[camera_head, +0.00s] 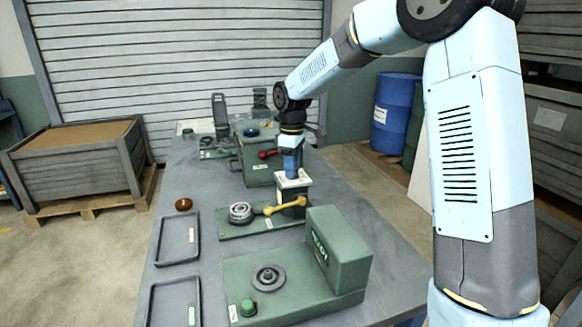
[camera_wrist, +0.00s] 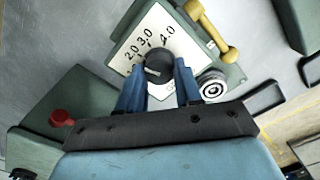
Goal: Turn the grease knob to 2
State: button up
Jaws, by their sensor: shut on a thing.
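The grease knob (camera_wrist: 157,65) is a dark round knob on a white dial plate (camera_wrist: 125,60) printed with numbers; 2.0, 3.0 and 4.0 are readable in the wrist view. My gripper (camera_wrist: 158,78) is shut on the knob, with a blue finger on either side of it. A pale mark shows on the knob, but I cannot tell which number it points to. The lower part of the dial is hidden by the fingers. In the head view my gripper (camera_head: 292,172) points straight down onto the white dial plate (camera_head: 305,180), and hides the knob.
Beside the dial are a yellow-handled lever (camera_head: 285,208) and a round metal ring part (camera_head: 240,212). A green box with a red handle (camera_head: 268,154) stands behind. A green machine (camera_head: 340,250) stands in front. Black trays (camera_head: 178,238) lie at the left.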

dwell(0.3)
jog(key=o, duration=1)
jog(key=shift+o, duration=0.2)
jog(key=shift+r, duration=0.1)
notch_tip(320, 180, up, 14)
jog(key=shift+f, duration=0.25)
jog(key=shift+d, duration=0.1)
